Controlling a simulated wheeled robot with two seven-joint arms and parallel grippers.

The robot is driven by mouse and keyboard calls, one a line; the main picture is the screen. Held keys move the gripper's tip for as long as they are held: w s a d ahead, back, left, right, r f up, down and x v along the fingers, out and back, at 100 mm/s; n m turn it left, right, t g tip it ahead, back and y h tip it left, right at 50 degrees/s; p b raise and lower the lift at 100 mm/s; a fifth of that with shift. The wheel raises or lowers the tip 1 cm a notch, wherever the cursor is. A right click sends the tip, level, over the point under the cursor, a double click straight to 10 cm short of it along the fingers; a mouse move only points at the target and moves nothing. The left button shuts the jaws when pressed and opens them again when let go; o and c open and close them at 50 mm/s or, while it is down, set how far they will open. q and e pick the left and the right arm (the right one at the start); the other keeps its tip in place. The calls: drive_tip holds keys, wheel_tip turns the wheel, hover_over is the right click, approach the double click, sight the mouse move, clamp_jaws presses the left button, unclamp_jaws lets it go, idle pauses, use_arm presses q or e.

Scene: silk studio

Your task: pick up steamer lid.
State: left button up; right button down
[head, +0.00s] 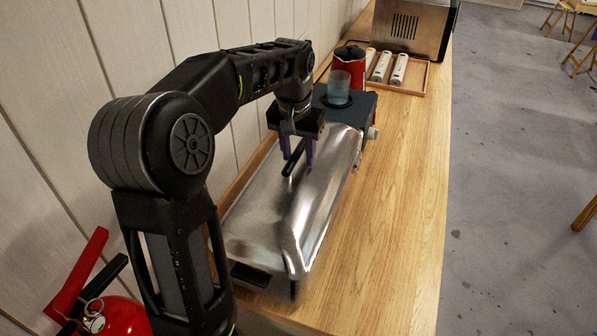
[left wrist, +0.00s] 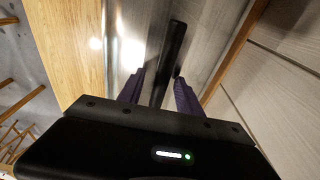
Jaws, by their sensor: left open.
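The steamer lid (head: 285,214) is a long, shiny metal cover lying on the steamer on the wooden counter. Its black bar handle (head: 295,157) stands on the top. My left gripper (head: 298,163) is over the lid, fingers pointing down on the two sides of the handle. In the left wrist view the purple fingers (left wrist: 160,88) are open, with the black handle (left wrist: 172,55) between them. A gap shows between the handle and at least the right finger. Whether either finger touches the handle is unclear. My right gripper is not in view.
A dark block with a clear cup (head: 339,85) stands just behind the steamer, with a red pot (head: 350,61) beyond it. A wooden tray (head: 411,79) holds white tubes. The panelled wall runs close along the left. The counter (head: 400,190) is clear on the right.

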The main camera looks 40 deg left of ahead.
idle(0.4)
use_arm(q)
clamp_jaws()
drive_tip(key=shift+r, duration=0.1)
idle(1.2)
